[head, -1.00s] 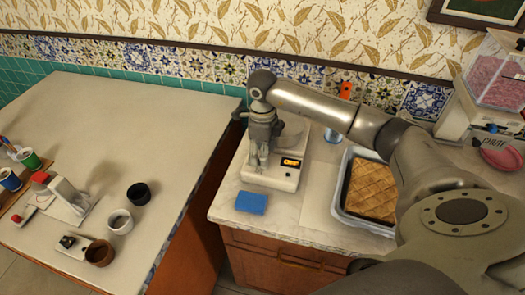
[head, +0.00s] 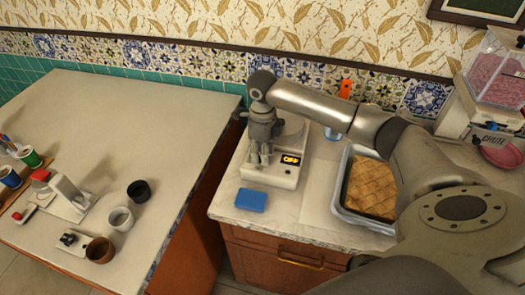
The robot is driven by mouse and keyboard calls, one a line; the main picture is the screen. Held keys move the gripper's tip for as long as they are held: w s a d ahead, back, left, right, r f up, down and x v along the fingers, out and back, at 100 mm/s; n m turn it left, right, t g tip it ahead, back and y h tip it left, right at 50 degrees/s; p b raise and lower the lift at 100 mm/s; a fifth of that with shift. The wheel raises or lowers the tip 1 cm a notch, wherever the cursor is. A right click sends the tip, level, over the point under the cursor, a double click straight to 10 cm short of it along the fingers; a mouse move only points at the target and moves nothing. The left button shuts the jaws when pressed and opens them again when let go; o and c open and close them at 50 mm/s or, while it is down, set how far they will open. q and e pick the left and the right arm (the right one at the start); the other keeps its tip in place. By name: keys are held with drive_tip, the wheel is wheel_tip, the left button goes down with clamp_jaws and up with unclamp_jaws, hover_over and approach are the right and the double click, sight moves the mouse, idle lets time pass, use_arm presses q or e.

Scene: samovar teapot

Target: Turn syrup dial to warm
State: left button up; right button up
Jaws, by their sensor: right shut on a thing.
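A white syrup warmer (head: 283,181) stands on the right counter, with a small lit display (head: 290,160) on its front. The display shows short orange text that is too small to read surely. My right gripper (head: 260,158) points down at the left front of the warmer, just left of the display. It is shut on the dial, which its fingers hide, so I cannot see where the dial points. My left gripper is out of view.
A blue sponge (head: 251,200) lies in front of the warmer. A tray (head: 344,212) of golden pastry stands to the right under my arm. Cups (head: 120,219) and a small scale-like device stand on the left table. A gap separates the two counters.

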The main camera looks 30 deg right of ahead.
drive_tip(key=m+b, duration=0.1)
drive_tip(key=m, duration=0.3)
drive_tip(key=m+b, duration=0.1)
drive_tip(key=m, duration=0.3)
drive_tip(key=m+b, duration=0.1)
drive_tip(key=m, duration=0.8)
drive_tip(key=shift+m, duration=0.4)
idle(0.4)
drive_tip(key=o, duration=1)
